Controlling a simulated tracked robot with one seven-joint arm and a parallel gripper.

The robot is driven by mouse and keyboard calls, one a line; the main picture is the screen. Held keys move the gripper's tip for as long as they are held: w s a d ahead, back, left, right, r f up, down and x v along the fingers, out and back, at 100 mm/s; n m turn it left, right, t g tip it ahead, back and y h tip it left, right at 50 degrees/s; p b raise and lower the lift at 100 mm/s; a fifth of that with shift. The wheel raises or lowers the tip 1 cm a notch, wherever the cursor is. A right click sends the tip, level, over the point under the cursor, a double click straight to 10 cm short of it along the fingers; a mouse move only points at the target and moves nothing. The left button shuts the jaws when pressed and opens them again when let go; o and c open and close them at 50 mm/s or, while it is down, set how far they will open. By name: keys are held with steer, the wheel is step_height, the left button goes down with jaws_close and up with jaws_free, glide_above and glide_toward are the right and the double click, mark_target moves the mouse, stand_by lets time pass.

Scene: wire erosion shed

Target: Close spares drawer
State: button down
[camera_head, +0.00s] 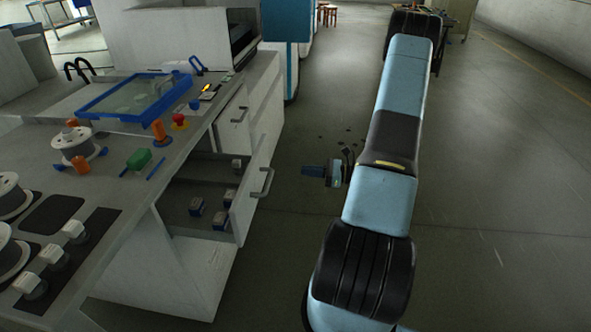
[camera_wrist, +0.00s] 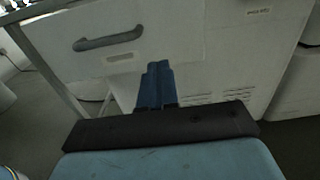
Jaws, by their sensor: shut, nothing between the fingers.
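The spares drawer (camera_head: 243,207) stands open from the white bench cabinet in the head view, with its grey handle (camera_head: 264,184) facing right. Several small blue and grey parts (camera_head: 197,207) lie inside it. My gripper (camera_head: 306,171) is to the right of the drawer front, apart from it in the head view, with its blue fingers pointing left. In the wrist view the fingers (camera_wrist: 157,72) are shut and empty. A pale front panel with a grey handle (camera_wrist: 108,39) shows ahead of them, the handle to their upper left.
A closed-looking upper front (camera_head: 232,122) with its own handle sits behind the open drawer. The bench top (camera_head: 110,190) holds spools, a blue-framed tray (camera_head: 135,98) and a red button (camera_head: 180,121). Floor between cabinet and arm is mostly clear, with small dark specks near my gripper.

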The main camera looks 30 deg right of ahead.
steer(key=x, duration=1.3)
